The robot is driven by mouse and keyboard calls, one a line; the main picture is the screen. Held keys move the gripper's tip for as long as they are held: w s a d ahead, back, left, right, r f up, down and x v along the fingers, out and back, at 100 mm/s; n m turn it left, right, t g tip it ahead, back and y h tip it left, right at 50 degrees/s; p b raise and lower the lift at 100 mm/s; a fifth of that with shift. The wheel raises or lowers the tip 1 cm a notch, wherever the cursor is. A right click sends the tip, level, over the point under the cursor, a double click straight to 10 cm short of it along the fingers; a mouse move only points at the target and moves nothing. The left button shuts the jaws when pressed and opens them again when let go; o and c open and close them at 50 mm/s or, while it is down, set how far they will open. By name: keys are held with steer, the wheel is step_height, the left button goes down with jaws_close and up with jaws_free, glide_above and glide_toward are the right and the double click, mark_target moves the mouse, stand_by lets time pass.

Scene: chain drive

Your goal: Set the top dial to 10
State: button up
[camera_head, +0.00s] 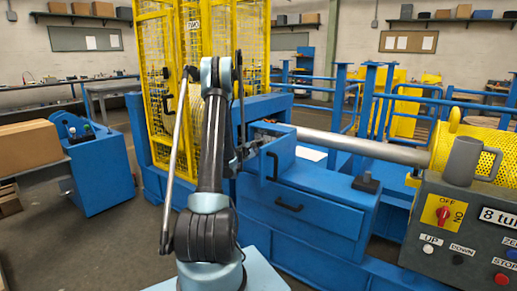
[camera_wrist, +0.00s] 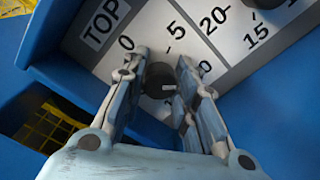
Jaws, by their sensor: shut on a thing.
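The top dial is a black round knob (camera_wrist: 160,78) on a white scale plate (camera_wrist: 88,58) marked TOP in the wrist view. The figures 0 and 5 show above it, and another figure is partly covered by the right finger. A small white mark shows on the knob's lower side; I cannot tell which figure the dial is set to. My gripper (camera_wrist: 163,64) has one finger on each side of the knob and is shut on it. In the head view my gripper (camera_head: 254,148) is at the blue machine box (camera_head: 285,160), and the dial is hidden.
A second scale with 20 and 15 (camera_wrist: 256,36) and another dark knob (camera_wrist: 266,3) are close at the right. A yellow mesh cage (camera_head: 160,80) stands behind my arm. A control panel (camera_head: 465,235) and a long grey shaft (camera_head: 365,147) are to the right.

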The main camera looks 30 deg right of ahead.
steer(key=o, duration=1)
steer(key=shift+o, duration=0.2)
steer(key=shift+v, duration=3.85)
steer(key=shift+f, duration=0.1)
